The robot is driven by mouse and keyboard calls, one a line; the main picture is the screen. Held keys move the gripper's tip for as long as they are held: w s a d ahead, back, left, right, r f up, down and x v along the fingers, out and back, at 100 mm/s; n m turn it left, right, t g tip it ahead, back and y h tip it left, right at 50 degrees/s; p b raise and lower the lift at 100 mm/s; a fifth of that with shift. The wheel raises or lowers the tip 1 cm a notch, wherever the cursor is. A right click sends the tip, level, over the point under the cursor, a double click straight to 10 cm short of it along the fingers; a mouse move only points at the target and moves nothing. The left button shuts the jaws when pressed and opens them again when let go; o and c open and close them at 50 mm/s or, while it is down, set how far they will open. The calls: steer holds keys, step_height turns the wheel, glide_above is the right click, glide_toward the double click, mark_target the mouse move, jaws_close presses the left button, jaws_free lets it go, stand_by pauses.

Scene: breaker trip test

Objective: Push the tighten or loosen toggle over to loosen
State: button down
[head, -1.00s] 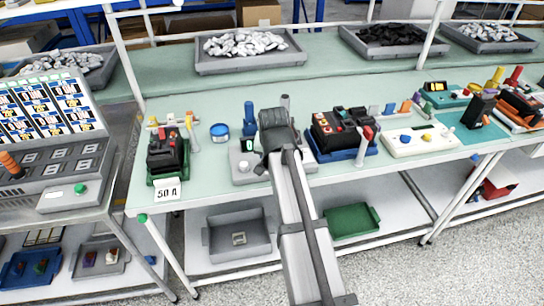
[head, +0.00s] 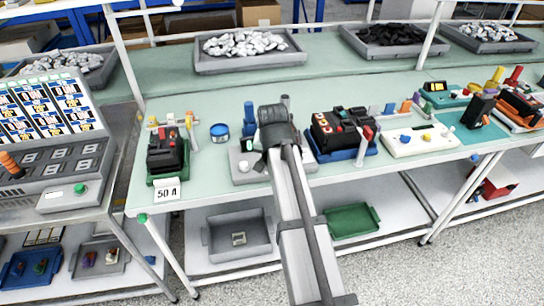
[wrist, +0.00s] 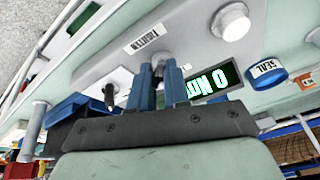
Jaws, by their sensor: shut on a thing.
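My gripper (wrist: 160,82) has its two blue fingers close together over a light grey panel (wrist: 190,50) in the wrist view. They are shut on a small grey lever (wrist: 158,62), apparently the toggle, beside a label (wrist: 147,38) that seems to read "ROTATION". The fingers hide most of it, so its side cannot be told. A lit green display (wrist: 212,85) is right of the fingers, partly hidden. In the head view my arm covers much of the grey device (head: 240,172), and the toggle is hidden.
A blue tin (head: 219,132) stands left of the device. A black and red unit (head: 340,130) on a blue base stands close on the right.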

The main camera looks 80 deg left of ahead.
steer(key=a+h, duration=0.2)
steer(key=h, duration=0.1)
steer(key=shift+r, duration=0.2)
steer(key=shift+a+h, duration=0.2)
steer(key=shift+h, duration=0.65)
steer(key=shift+a+h, duration=0.15)
steer(key=shift+h, duration=0.7)
steer(key=shift+f+h, duration=0.1)
steer(key=shift+h, duration=0.2)
steer(key=shift+s, duration=0.1)
steer(key=c, duration=1.1)
jaws_free()
steer(key=shift+d, duration=0.15)
